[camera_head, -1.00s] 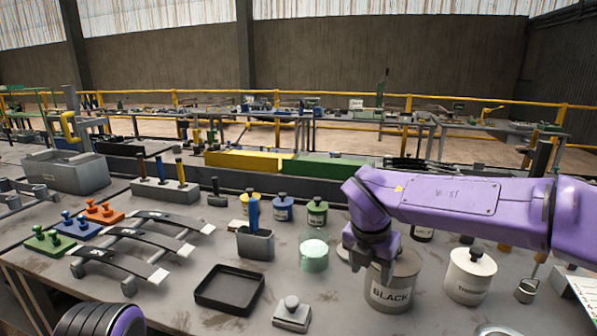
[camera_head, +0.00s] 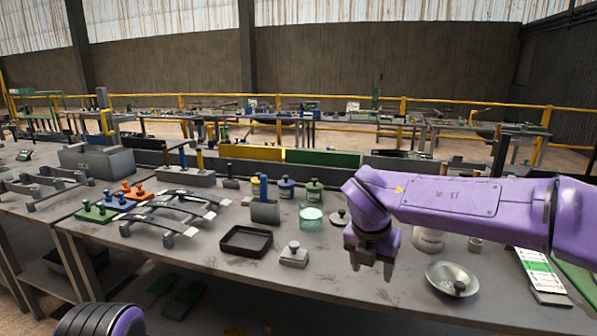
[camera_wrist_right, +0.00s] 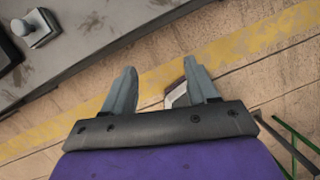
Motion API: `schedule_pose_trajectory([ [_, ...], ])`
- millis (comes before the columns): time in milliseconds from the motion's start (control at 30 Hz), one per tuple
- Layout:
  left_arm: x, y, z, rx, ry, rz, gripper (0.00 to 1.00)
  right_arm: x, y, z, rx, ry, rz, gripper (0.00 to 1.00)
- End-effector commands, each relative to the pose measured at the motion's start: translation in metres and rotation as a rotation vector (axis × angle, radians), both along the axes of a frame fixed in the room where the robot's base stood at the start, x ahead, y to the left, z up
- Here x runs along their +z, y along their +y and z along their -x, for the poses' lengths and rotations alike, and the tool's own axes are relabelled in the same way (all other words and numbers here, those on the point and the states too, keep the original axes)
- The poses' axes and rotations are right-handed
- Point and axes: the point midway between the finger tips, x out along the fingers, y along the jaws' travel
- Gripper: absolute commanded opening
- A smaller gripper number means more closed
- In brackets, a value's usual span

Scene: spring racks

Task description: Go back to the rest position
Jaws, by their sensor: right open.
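My right arm is purple and comes in from the right in the head view. Its right gripper (camera_head: 373,268) hangs pointing down near the front edge of the workbench (camera_head: 330,285). In the right wrist view the two grey fingers of the right gripper (camera_wrist_right: 157,90) are apart, with nothing held between them, above the floor beyond the bench edge. Of my left arm only a dark ribbed part with a purple band shows at the lower left of the head view. The left gripper is not visible.
On the bench are a black tray (camera_head: 246,241), a grey block with a knob (camera_head: 293,255), a metal bowl (camera_head: 452,278), a glass jar (camera_head: 311,217) and curved springs on a rack (camera_head: 178,212). Open floor with a yellow line (camera_wrist_right: 150,82) lies below the right gripper.

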Motion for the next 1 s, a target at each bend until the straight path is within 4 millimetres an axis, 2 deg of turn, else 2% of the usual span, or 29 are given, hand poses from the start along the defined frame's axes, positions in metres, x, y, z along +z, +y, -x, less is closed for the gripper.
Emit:
schedule_pose_trajectory([
  [233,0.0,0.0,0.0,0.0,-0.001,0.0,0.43,-0.012,-0.023,-0.015,0.268,-0.054,0.241,0.58],
  [367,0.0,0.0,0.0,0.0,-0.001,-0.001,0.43,-0.032,-0.044,-0.021,0.467,-0.042,0.452,0.58],
  [467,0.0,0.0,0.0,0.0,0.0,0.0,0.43,-0.061,-0.061,-0.023,0.668,0.007,0.648,0.58],
  [567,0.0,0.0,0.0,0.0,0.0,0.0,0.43,-0.099,-0.076,-0.02,0.9,0.089,0.841,0.58],
  [633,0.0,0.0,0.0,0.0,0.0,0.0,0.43,-0.131,-0.084,-0.012,1.087,0.164,0.97,0.58],
  [767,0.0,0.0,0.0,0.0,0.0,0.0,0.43,-0.203,-0.097,0.019,1.504,0.331,1.175,0.58],
  [800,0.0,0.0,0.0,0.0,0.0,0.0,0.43,-0.226,-0.099,0.034,1.64,0.38,1.219,0.58],
  [867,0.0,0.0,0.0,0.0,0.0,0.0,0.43,-0.258,-0.103,0.059,1.837,0.445,1.262,0.58],
  [900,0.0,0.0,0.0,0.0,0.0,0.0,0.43,-0.278,-0.105,0.078,1.964,0.483,1.277,0.58],
  [967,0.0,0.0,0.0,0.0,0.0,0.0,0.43,-0.307,-0.108,0.11,2.151,0.53,1.279,0.58],
  [1000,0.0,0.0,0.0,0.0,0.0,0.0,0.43,-0.324,-0.111,0.133,2.272,0.557,1.268,0.58],
])
